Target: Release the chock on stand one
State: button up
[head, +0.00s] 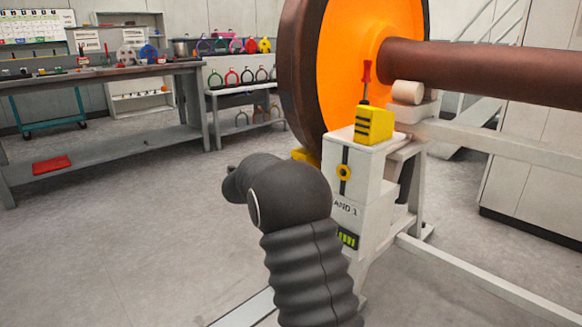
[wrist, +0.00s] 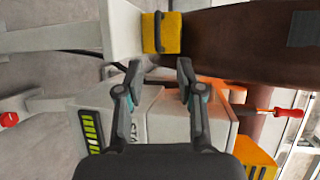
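Stand one (head: 346,209) is a white stand with part of its label showing in the head view; its pale face also shows in the wrist view (wrist: 165,118). A yellow block (wrist: 161,33) with a dark bar sits by the brown wheel rim, beyond my fingertips; it looks like the chock, and a sliver shows in the head view (head: 305,157). A black-striped yellow block (head: 374,125) sits on the stand top, with a red-handled lever (head: 366,72) beside it. My gripper (wrist: 161,72) is open and empty, apart from the block. In the head view my arm hides it.
The orange-faced wheel (head: 352,40) and its brown axle (head: 480,72) rise over the stand. A pale rail (head: 490,285) runs along the floor at right. A grey workbench (head: 100,73) stands at back left. The floor left of the stand is clear.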

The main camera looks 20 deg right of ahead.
jog(key=shift+m, duration=0.3)
jog(key=x, duration=0.9)
jog(key=p+x, duration=0.1)
jog(key=x, duration=0.4)
jog(key=shift+s+d+f, duration=0.25)
jog(key=shift+d, duration=0.1)
grip_shut()
